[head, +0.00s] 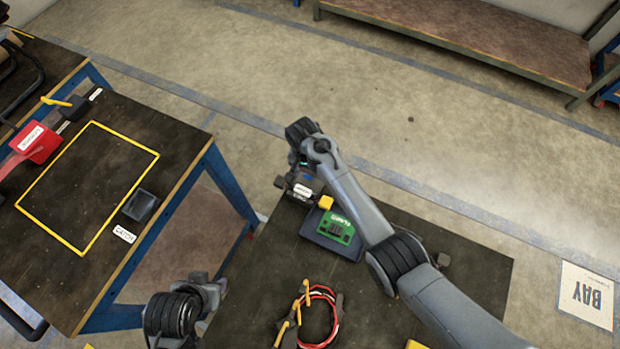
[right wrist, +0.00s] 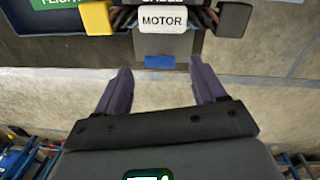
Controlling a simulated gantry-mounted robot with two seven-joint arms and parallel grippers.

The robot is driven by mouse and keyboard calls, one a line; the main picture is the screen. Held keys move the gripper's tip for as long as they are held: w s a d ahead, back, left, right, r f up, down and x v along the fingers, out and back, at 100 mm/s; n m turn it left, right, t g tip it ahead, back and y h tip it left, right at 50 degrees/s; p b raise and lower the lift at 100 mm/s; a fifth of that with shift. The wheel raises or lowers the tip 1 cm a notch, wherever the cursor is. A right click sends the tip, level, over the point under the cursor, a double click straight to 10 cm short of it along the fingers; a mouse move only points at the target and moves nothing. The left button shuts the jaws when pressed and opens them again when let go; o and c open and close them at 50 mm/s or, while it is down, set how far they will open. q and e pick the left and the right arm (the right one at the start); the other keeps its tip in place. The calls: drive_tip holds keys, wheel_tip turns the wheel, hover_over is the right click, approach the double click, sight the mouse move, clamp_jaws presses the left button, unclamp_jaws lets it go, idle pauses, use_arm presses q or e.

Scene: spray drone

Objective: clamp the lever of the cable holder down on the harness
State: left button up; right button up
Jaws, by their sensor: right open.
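The cable holder (head: 302,191) stands at the far left edge of the dark bench, partly hidden by my right wrist. In the right wrist view it carries a white MOTOR label (right wrist: 162,20) and a blue-tipped lever (right wrist: 160,62) that points toward my gripper. The dark wires of the harness (right wrist: 126,17) enter the holder from both sides, between a yellow block (right wrist: 97,18) and a dark block (right wrist: 233,20). My right gripper (right wrist: 160,82) is open and empty, with its fingers either side of the lever's line, short of the holder. My left gripper (head: 208,285) is at the bottom; its fingers are unclear.
A green board (head: 338,228) sits in a dark tray beside the yellow block. Red cables (head: 331,292) and yellow-handled tools (head: 284,333) lie nearer on the bench. A second table (head: 110,262) with a yellow outline stands at left. Open floor lies beyond the bench.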

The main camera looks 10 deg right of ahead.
sight(309, 177)
drive_tip(key=shift+s+d+f+b, duration=0.1)
drive_tip(key=shift+f+b, duration=0.6)
drive_tip(key=shift+f, duration=1.65)
